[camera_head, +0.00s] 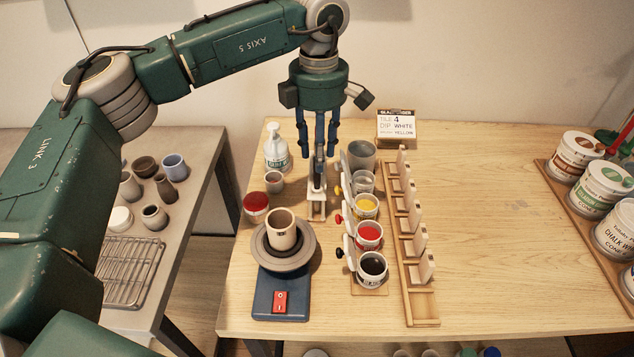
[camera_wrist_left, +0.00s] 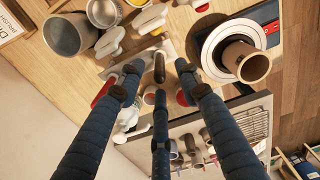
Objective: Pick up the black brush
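My left gripper (camera_head: 318,158) is above the back left of the wooden table, pointing down. Its dark blue fingers are spread and look empty, as the left wrist view (camera_wrist_left: 160,95) also shows. A dark rounded thing (camera_wrist_left: 160,68) shows end-on just beyond the middle finger, over a pale stand (camera_head: 317,206); it may be the black brush, but I cannot tell. Contact with it is not visible. A small black-tipped piece (camera_head: 340,253) lies beside the black paint cup (camera_head: 373,269), with yellow- and red-tipped ones behind it. My right gripper is not in view.
A row of paint cups and a wooden tile rack (camera_head: 421,290) stand right of the gripper. A pottery wheel (camera_head: 283,252) with a cup (camera_head: 283,229) is in front. A white bottle (camera_head: 276,148) and a red bowl (camera_head: 256,205) are left. The table's middle right is clear.

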